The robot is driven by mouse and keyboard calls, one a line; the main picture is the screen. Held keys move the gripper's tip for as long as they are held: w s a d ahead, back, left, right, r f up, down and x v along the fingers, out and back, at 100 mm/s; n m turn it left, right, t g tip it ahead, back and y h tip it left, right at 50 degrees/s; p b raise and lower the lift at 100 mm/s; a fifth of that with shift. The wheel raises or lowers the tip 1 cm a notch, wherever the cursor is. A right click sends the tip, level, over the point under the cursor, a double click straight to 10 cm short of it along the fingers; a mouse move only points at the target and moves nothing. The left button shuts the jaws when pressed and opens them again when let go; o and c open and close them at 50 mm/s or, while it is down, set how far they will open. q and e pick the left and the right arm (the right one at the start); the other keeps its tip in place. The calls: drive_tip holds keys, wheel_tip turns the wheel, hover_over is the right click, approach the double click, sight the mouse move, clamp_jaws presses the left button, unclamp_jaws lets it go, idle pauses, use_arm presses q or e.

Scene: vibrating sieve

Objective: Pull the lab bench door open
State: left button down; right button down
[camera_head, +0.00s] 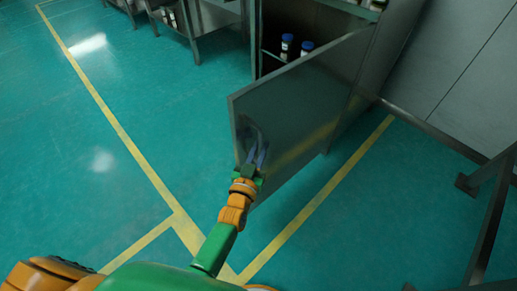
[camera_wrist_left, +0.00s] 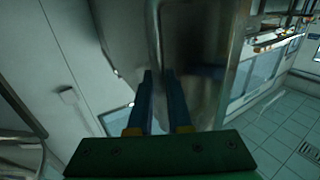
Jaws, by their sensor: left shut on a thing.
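The lab bench door (camera_head: 305,100) is a grey metal panel in the middle of the head view. It stands swung out from the cabinet, which is open behind it. Its handle (camera_head: 254,138) is a metal bar near the door's free left edge; it also shows as an upright bar in the left wrist view (camera_wrist_left: 154,40). My left gripper (camera_head: 257,157) is at the handle, with its two blue fingers shut on it; the same fingers show in the left wrist view (camera_wrist_left: 158,80). The exact contact is dark and partly hidden. My right gripper is not in view.
Bottles with blue caps (camera_head: 287,44) stand inside the open cabinet. A metal frame (camera_head: 490,215) stands at the right. Other benches (camera_head: 190,20) are at the top left. The green floor with yellow lines (camera_head: 130,140) is clear left of the door.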

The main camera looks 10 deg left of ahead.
use_arm(q)
drive_tip(key=shift+r, duration=0.25)
drive_tip(key=c, duration=0.8)
unclamp_jaws()
drive_tip(key=shift+w+d, duration=0.1)
drive_tip(key=shift+d, duration=0.05)
drive_tip(key=shift+c, duration=0.2)
drive_tip(key=shift+f, duration=0.15)
drive_tip(key=shift+s, duration=0.25)
drive_tip(key=s+p, duration=0.1)
drive_tip(key=s, duration=0.5)
drive_tip(key=shift+s+a, duration=0.2)
drive_tip(key=shift+s, duration=0.1)
